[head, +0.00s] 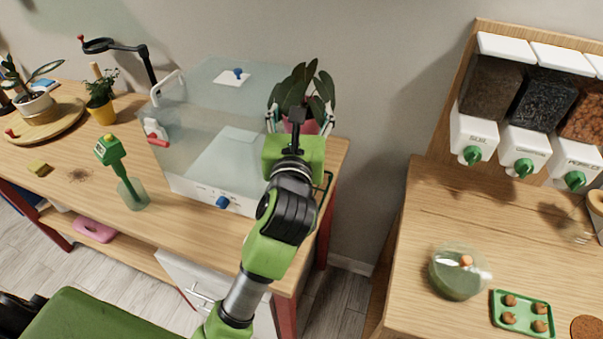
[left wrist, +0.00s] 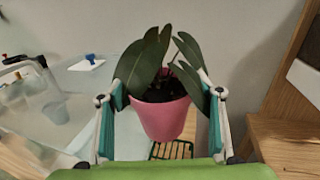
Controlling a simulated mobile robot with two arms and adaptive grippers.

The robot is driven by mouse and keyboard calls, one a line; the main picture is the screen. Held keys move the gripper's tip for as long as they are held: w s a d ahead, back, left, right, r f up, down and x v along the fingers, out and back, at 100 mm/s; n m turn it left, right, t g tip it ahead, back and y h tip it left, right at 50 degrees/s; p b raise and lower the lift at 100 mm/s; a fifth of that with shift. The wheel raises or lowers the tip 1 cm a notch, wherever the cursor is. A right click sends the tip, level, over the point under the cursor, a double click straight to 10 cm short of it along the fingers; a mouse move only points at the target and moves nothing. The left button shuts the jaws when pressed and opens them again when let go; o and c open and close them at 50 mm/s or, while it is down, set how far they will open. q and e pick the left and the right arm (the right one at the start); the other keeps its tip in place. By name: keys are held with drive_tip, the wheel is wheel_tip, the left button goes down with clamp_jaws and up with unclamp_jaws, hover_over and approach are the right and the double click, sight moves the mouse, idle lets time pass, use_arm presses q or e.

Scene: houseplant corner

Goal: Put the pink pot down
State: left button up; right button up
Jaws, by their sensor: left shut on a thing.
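The pink pot (head: 311,127) holds a plant with broad dark leaves and is upright, near the right end of the wooden table. My left gripper (head: 299,118) reaches to it and hides most of it in the head view. In the left wrist view, the pink pot (left wrist: 165,119) stands between the two fingers of my left gripper (left wrist: 163,102), which is shut on it. A dark green slatted rack (left wrist: 172,150) shows below and behind the pot. I cannot tell whether the pot's base touches anything. My right gripper is not in view.
A clear box (head: 190,150) stands directly left of my gripper. A gap separates this table from the counter (head: 405,270) with dispensers (head: 520,110).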

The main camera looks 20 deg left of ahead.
use_arm(q)
drive_tip(key=f+b, duration=0.1)
drive_tip(key=f, duration=0.8)
drive_tip(key=f+b, duration=0.2)
drive_tip(key=f, duration=0.6)
drive_tip(key=shift+w+f, duration=0.2)
drive_tip(key=shift+f, duration=0.35)
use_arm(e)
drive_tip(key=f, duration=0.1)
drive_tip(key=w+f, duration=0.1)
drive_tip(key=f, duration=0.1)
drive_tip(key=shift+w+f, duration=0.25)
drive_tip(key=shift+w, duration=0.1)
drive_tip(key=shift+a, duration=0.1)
use_arm(q)
drive_tip(key=shift+f+b, duration=0.1)
drive_tip(key=shift+b, duration=0.25)
drive_tip(key=o, duration=1.1)
drive_tip(key=shift+c, duration=0.2)
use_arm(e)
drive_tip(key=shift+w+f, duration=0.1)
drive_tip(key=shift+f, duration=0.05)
